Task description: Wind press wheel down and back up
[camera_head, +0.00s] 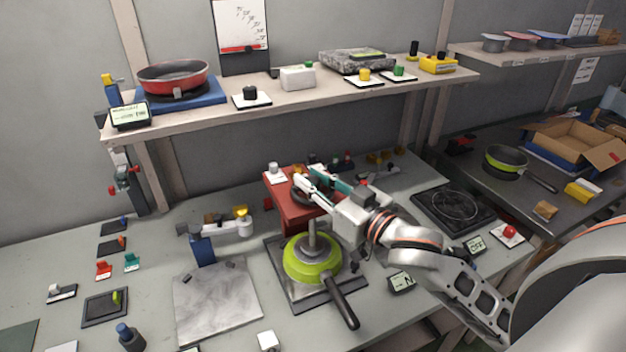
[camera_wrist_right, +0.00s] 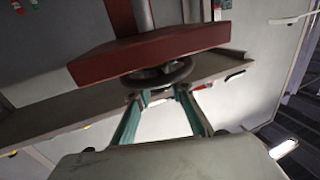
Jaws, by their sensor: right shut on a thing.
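The press has a red body (camera_head: 284,207) and stands behind the green pan (camera_head: 305,268) on the bench. Its dark wheel (camera_wrist_right: 158,76) sits against the red plate (camera_wrist_right: 150,52) in the right wrist view. In the head view the wheel is mostly hidden by my fingers. My right gripper (camera_head: 305,178) reaches in from the right and is shut on the wheel's rim. Its two teal fingers (camera_wrist_right: 160,94) meet the near edge of the wheel in the wrist view. A grey ram (camera_head: 311,236) stands upright over the pan's middle. My left gripper is not in view.
The pan's black handle (camera_head: 342,303) points toward the front. A grey slab (camera_head: 217,303) and a blue-based clamp (camera_head: 202,250) lie to the left. A black hob (camera_head: 453,208) is at right. A loaded shelf (camera_head: 215,111) hangs above the bench.

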